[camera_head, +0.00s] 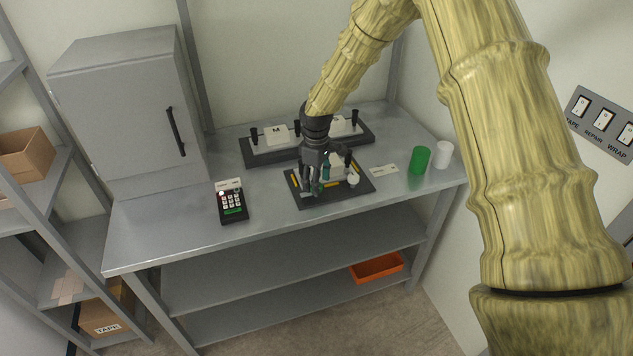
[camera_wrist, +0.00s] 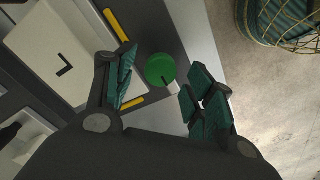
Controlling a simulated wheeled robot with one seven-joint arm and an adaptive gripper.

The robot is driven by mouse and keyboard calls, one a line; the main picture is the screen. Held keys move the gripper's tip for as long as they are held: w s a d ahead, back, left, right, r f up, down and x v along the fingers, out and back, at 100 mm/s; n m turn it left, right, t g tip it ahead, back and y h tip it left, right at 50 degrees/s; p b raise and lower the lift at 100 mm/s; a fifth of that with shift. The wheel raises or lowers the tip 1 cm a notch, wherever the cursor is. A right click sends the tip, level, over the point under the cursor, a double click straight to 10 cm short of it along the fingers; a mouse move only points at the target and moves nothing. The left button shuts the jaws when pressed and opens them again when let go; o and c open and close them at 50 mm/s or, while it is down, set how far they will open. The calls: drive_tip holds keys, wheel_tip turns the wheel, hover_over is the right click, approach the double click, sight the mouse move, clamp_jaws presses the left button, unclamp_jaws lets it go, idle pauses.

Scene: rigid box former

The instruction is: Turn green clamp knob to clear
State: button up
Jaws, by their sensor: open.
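The green clamp knob (camera_wrist: 161,69) shows in the wrist view as a round green disc with a dark line mark near its lower edge. It sits at the front edge of the dark box former base (camera_head: 330,198), beside a yellow strip. My gripper (camera_wrist: 163,92) is open, with teal-padded fingers on the left and right of the knob; the picture does not settle whether they touch it. In the head view my gripper (camera_head: 314,182) reaches down over the former's left part and mostly hides the knob. A pale block marked L (camera_wrist: 62,50) lies on the former.
Behind the former stands a dark rack (camera_head: 258,155) with a block marked M. A black keypad (camera_head: 233,207) is to the left, beside a grey cabinet (camera_head: 130,115). A green cup (camera_head: 419,161) and a white cup (camera_head: 443,155) stand at the right. The bench front is clear.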

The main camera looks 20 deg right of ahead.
wheel_tip(320, 180, up, 11)
idle(0.4)
